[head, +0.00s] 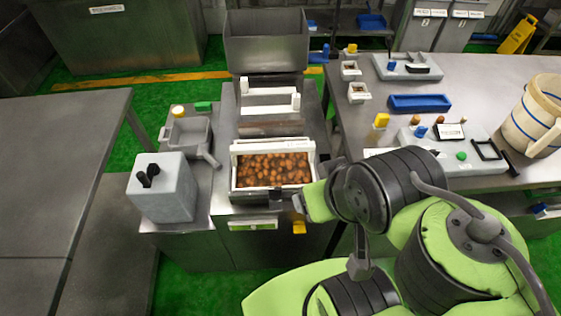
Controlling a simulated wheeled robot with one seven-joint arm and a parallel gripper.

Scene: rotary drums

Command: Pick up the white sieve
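A white rectangular frame (234,160) sits in the middle of the metal machine, around a bed of brown round pieces (272,170). Behind it, white bars (268,92) cross the machine below a grey hopper. I cannot tell for sure which white part is the sieve; no mesh is clear. My arm reaches in from the lower right. The end of my gripper (299,203) shows as a small dark part near the frame's front right corner. Its fingers are not clear, and I cannot tell whether it touches the frame. Nothing is visibly held.
A grey box with black handles (162,190) stands left of the machine. A bare metal table (60,170) fills the left. The right bench (470,95) holds a blue tray (419,103), small containers, a control panel and a cream bucket with blue bands (535,115).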

